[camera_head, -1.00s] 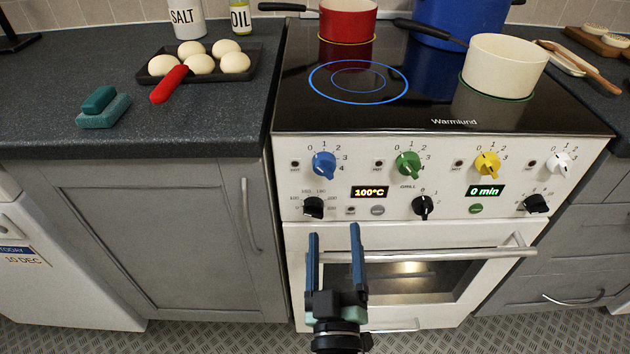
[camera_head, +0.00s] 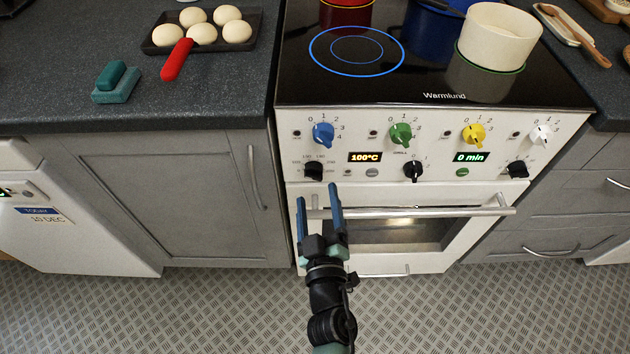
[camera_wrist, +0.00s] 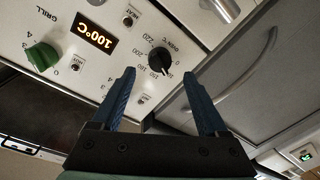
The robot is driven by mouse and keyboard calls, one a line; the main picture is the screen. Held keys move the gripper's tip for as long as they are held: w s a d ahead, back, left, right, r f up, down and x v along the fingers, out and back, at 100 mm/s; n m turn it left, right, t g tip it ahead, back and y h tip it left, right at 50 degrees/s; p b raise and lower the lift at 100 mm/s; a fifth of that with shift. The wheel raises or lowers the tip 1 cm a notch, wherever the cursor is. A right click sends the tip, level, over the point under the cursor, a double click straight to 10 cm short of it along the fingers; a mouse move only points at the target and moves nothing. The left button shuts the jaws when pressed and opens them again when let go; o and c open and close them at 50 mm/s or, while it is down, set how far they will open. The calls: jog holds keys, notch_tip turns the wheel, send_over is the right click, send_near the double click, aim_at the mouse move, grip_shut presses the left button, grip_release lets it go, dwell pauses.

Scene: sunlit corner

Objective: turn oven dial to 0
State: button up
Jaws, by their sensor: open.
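The oven dial (camera_head: 314,171) is a small black knob at the lower left of the white control panel, ringed by temperature numbers. It also shows in the wrist view (camera_wrist: 160,60), beside the label "OVEN °C". The oven display (camera_head: 365,157) reads 100°C. My gripper (camera_head: 318,193) has two blue fingers, open and empty, pointing at the panel. In the head view its fingertips appear just below the dial. In the wrist view the dial lies between and slightly beyond the fingertips (camera_wrist: 159,75). I see no contact with the dial.
A blue dial (camera_head: 323,133), green dial (camera_head: 401,134) and black grill dial (camera_head: 413,171) are close by. The oven door handle (camera_head: 425,211) juts out below the panel. A grey cabinet (camera_head: 165,195) stands left of the oven. The floor in front is clear.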

aim_at(314, 179)
jog(key=shift+w+a+b, duration=0.15)
jog(key=shift+w, duration=1.1)
jog(key=shift+w+a+b, duration=0.1)
jog(key=shift+w+b, duration=0.05)
jog(key=shift+w, duration=1.05)
grip_shut()
